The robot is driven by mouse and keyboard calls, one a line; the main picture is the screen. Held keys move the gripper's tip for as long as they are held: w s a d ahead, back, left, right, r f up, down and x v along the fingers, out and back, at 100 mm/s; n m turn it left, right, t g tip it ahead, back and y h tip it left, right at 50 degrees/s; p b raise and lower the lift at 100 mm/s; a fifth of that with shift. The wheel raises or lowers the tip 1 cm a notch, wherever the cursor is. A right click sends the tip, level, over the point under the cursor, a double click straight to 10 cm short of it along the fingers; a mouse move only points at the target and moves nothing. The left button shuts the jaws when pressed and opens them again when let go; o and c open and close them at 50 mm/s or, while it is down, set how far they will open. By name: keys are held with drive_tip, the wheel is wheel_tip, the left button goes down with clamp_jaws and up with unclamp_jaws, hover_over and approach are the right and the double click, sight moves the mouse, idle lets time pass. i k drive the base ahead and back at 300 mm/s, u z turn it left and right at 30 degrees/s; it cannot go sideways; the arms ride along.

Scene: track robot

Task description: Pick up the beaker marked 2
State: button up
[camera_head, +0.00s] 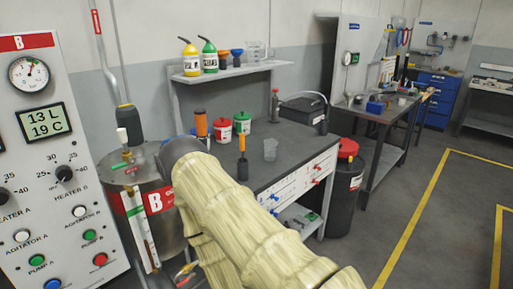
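A small clear beaker (270,150) stands upright on the dark top of the workbench (290,140), near its front edge. No number can be read on it at this size. A larger clear jug (253,51) with a handle stands on the shelf above; its marking cannot be read either. My arm, in a cream ribbed cover, reaches up from the bottom of the view to the left of the beaker. My gripper cannot be made out, and nothing is seen touching the beaker.
An orange-and-black tool (242,158) stands left of the beaker. Red-lidded (222,130) and green-lidded (242,122) tubs and a grey bottle (275,105) stand behind. A metal tank (165,205) and control panel (50,160) are at left. The floor at right (440,220) is clear.

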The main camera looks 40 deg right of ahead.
sight(270, 145)
drive_tip(key=z, duration=0.5)
drive_tip(key=i, duration=0.9)
drive_tip(key=z, duration=0.7)
